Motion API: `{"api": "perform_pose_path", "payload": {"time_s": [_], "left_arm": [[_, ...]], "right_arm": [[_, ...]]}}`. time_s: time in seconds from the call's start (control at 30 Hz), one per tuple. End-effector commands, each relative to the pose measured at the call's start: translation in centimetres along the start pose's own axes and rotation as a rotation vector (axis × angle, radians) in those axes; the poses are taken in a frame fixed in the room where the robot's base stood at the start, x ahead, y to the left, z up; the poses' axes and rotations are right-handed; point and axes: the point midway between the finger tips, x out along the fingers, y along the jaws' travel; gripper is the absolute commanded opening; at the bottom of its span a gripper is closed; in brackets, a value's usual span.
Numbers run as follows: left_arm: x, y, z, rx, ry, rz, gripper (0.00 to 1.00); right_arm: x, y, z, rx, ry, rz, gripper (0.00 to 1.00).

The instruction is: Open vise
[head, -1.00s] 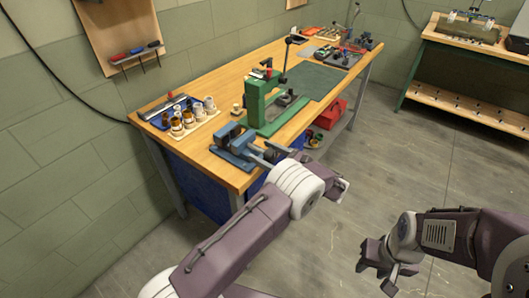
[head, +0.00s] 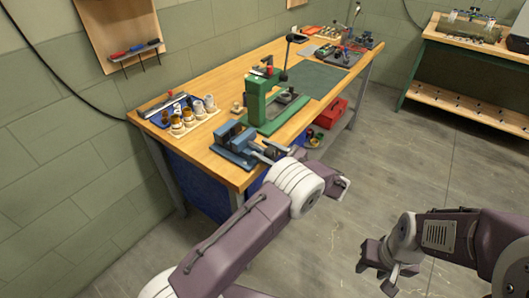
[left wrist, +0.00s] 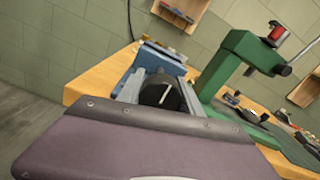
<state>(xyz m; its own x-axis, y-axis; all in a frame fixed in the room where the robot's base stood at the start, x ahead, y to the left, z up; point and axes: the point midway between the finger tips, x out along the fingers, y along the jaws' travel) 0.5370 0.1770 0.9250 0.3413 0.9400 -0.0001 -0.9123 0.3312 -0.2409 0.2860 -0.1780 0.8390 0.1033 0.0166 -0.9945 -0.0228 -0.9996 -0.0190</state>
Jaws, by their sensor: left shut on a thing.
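The blue vise (head: 233,142) is fixed at the near corner of the wooden workbench; its blue body also shows in the left wrist view (left wrist: 160,58). My left gripper (head: 266,152) is at the vise's front end, on the handle side, shut on the vise handle. The handle is mostly hidden by the fingers in the head view. In the left wrist view a dark round part with a pale bar (left wrist: 164,94) lies between the fingers, in front of the vise. The vise jaw gap is too small to judge. My right gripper (head: 376,274) is open and empty above the floor.
A green press (head: 258,100) stands on the workbench (head: 205,160) just behind the vise. Several small bottles (head: 190,115) and a blue tray stand at the left. A red box (head: 327,113) sits under the bench. The floor at right is clear.

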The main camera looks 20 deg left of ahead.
Motion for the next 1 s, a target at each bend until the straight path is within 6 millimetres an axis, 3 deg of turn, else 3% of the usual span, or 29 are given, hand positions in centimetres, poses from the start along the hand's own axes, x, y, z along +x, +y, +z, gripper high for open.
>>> {"api": "perform_pose_path", "payload": {"time_s": [1.0], "left_arm": [[0.0,0.1,-0.6,-0.965,0.002,0.001,0.02]], "right_arm": [[8.0,0.2,0.8,0.0,0.0,0.0,0.39]]}}
